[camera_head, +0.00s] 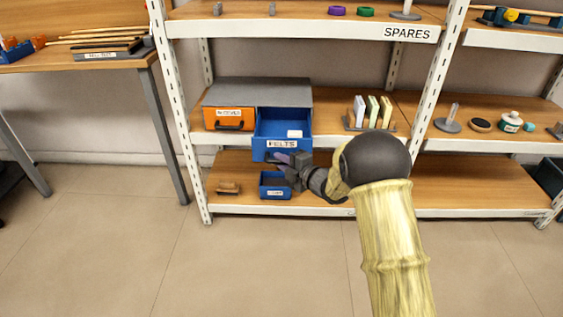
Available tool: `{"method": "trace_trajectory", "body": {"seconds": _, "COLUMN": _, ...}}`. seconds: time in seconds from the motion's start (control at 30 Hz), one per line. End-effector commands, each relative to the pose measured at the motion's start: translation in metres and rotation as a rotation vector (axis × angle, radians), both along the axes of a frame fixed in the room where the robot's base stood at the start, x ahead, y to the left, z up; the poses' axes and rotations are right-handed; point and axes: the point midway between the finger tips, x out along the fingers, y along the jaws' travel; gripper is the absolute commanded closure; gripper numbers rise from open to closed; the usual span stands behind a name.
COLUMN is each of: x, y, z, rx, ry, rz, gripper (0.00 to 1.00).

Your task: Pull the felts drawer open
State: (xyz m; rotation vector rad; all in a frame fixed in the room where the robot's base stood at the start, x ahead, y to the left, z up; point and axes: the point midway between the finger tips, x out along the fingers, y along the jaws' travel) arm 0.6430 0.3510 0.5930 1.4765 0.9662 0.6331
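The blue felts drawer (270,143) stands pulled out from the right half of a grey-topped cabinet (258,91) on the middle shelf. Its front carries a FELTS label, and its inside shows, with a small white item (294,134) in it. My gripper (283,161) is at the lower part of the drawer front, just below the label. A purplish part shows between gripper and drawer. The drawer's handle is hidden, and I cannot tell whether the fingers are open or closed, or touch it.
An orange drawer (230,113) with a dark handle sits shut on the left. A small blue bin (273,188) stands below my gripper on the lower shelf, beside a wooden block (229,187). A rack of upright pads (373,112) is to the right. The floor in front is clear.

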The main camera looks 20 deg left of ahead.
Motion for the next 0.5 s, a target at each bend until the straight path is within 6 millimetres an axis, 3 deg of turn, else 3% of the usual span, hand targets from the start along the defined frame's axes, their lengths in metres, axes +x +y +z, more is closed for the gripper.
{"method": "trace_trajectory", "body": {"seconds": 0.03, "x": 0.0006, "y": -0.0015, "z": -0.0011, "rx": -0.002, "ry": 0.001, "rz": -0.003, "gripper": 0.82}}
{"method": "trace_trajectory", "body": {"seconds": 0.13, "x": 0.0006, "y": -0.0012, "z": -0.0009, "rx": -0.002, "ry": 0.001, "rz": -0.003, "gripper": 0.64}}
{"method": "trace_trajectory", "body": {"seconds": 0.5, "x": -0.0013, "y": -0.0037, "z": 0.0006, "rx": -0.001, "ry": 0.000, "rz": -0.002, "gripper": 0.64}}
